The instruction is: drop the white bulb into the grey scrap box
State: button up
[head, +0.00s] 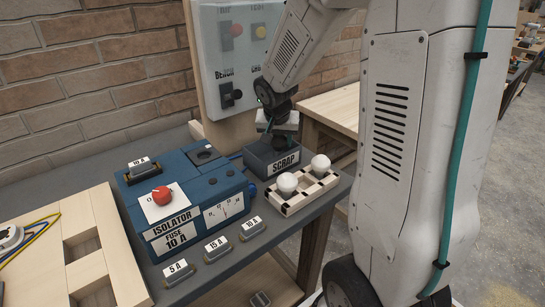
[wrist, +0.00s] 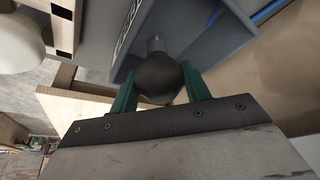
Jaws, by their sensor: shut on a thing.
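My gripper (wrist: 160,72) has its green fingers shut on a dark, almost black, round bulb (wrist: 160,78); it does not look white. In the head view my gripper (head: 276,133) is low over the grey scrap box (head: 271,167), which is labelled SCRAP. In the wrist view the bulb's narrow end points toward the inside of the scrap box (wrist: 222,45). Two white bulbs, one on the left (head: 287,182) and one on the right (head: 320,163), sit in a pale wooden rack (head: 305,197) beside the box. I cannot tell whether the held bulb touches the box.
A blue isolator unit (head: 190,205) with a red knob stands left of the box. Several labelled fuses (head: 216,247) lie along the bench's front edge. A switch panel (head: 237,60) stands behind. A wooden board (head: 70,250) lies at the left.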

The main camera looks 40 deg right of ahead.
jog(key=o, duration=1)
jog(key=shift+r, duration=0.15)
jog(key=v, duration=0.7)
jog(key=shift+s+a+r, duration=0.15)
jog(key=shift+r, duration=0.1)
jog(key=shift+s+f, duration=0.1)
jog(key=shift+s, duration=0.1)
jog(key=s+a+r+n+y, duration=0.1)
jog(key=s+a+n, duration=0.2)
jog(key=s+a, duration=0.2)
jog(key=s+a+r+n+g+y, duration=0.1)
jog(key=s+a, duration=0.4)
jog(key=s, duration=0.6)
jog(key=s+a+r+n+y, duration=0.1)
jog(key=s+a+r+n, duration=0.2)
jog(key=s, duration=0.5)
jog(key=shift+s+a+r+n+g, duration=0.15)
jog(key=shift+s+a+n+g, duration=0.05)
jog(key=shift+a+n, duration=0.25)
jog(key=shift+s+a+r+n+g, duration=0.1)
jog(key=shift+s+a+n+g, duration=0.1)
jog(key=shift+a+n, duration=0.25)
